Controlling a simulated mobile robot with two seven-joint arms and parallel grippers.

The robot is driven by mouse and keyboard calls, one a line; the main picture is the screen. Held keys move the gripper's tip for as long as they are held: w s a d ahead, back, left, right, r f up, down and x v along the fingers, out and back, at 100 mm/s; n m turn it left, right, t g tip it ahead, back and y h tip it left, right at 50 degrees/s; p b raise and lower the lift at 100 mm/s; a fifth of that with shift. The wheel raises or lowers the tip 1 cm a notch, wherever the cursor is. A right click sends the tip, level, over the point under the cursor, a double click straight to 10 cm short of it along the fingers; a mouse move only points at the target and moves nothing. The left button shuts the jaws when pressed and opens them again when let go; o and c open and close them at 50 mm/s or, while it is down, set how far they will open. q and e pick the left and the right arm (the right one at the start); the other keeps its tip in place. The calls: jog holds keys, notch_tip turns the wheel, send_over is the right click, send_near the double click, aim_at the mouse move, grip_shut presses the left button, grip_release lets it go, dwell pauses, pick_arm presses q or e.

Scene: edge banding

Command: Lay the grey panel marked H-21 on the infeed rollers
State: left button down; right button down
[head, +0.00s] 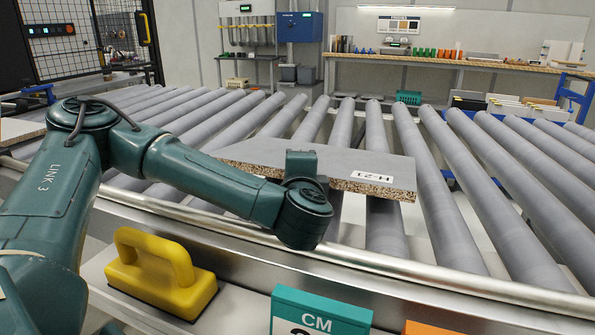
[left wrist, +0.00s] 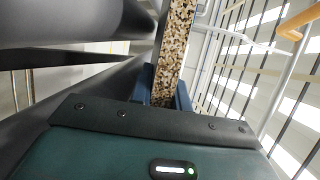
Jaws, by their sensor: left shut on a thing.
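The grey panel marked H-21 (head: 350,162) has a speckled chipboard edge and a white label (head: 372,177) near its right end. It lies roughly flat over the grey infeed rollers (head: 440,215), near the front rail; I cannot tell whether it touches them. My left gripper (head: 303,166) is shut on the panel's near edge. In the left wrist view its blue fingers (left wrist: 165,88) stand on both sides of the chipboard edge (left wrist: 176,45). My wrist hides part of the panel's front edge. My right gripper is in neither view.
A metal rail (head: 400,268) runs along the front of the rollers. A yellow handled tool (head: 160,275) and a teal CM sign (head: 318,312) stand before it. Another board (head: 18,130) shows at far left. Rollers to the right are clear.

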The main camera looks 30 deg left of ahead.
pick_arm(q)
jog(key=shift+r, duration=0.2)
jog(key=c, duration=1.3)
grip_release()
jog(key=shift+f, duration=0.1)
jog(key=shift+o, duration=0.9)
jog(key=shift+f, duration=0.3)
jog(key=o, duration=0.9)
jog(key=shift+r, duration=0.2)
